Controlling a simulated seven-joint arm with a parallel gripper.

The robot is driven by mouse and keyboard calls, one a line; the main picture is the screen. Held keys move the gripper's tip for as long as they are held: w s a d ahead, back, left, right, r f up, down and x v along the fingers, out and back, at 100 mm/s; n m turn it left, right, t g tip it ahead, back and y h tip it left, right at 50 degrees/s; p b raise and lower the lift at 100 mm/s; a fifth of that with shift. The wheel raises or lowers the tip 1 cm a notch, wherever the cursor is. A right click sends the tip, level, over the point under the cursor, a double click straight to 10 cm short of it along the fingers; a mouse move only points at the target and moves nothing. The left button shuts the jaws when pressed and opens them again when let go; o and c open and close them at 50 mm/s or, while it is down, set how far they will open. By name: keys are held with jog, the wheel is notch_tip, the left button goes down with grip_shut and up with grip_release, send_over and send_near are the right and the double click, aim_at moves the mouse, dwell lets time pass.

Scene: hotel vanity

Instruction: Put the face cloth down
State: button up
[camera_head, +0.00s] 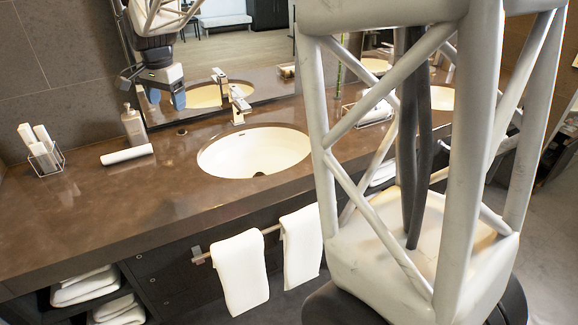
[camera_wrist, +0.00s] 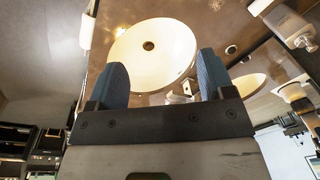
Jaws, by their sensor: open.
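A white rolled cloth (camera_head: 127,155), which looks like the face cloth, lies on the brown counter (camera_head: 95,205) left of the sink. In the wrist view a white roll (camera_wrist: 262,6), probably the same cloth, shows at the top edge.
The round white sink (camera_head: 254,152) with its faucet (camera_head: 239,104) is right of the cloth. A soap dispenser (camera_head: 134,125) stands behind it, and a wire holder (camera_head: 47,160) is at the left. Two white towels hang on the front rail (camera_head: 270,229). The left front counter is clear.

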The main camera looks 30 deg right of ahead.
jog(key=s+d+r+n, duration=0.1)
jog(key=s+d+n, duration=0.15)
jog(key=s, duration=0.85)
jog(key=s+d+n, duration=0.2)
jog(key=s+d, duration=0.2)
jog(key=s, duration=0.7)
jog(key=s+d+f+n, duration=0.1)
jog(key=s+f, duration=0.1)
jog(key=s, duration=0.5)
jog(key=s+d+f+n+t, duration=0.1)
jog(key=s+f+n, duration=0.1)
jog(key=s, duration=0.5)
jog(key=s+d+f+n, duration=0.1)
jog(key=s+f+n, duration=0.1)
jog(key=s+f, duration=0.2)
jog(key=s, duration=0.3)
jog(key=shift+d, duration=0.4)
jog(key=shift+o, duration=0.5)
jog(key=shift+w, duration=0.1)
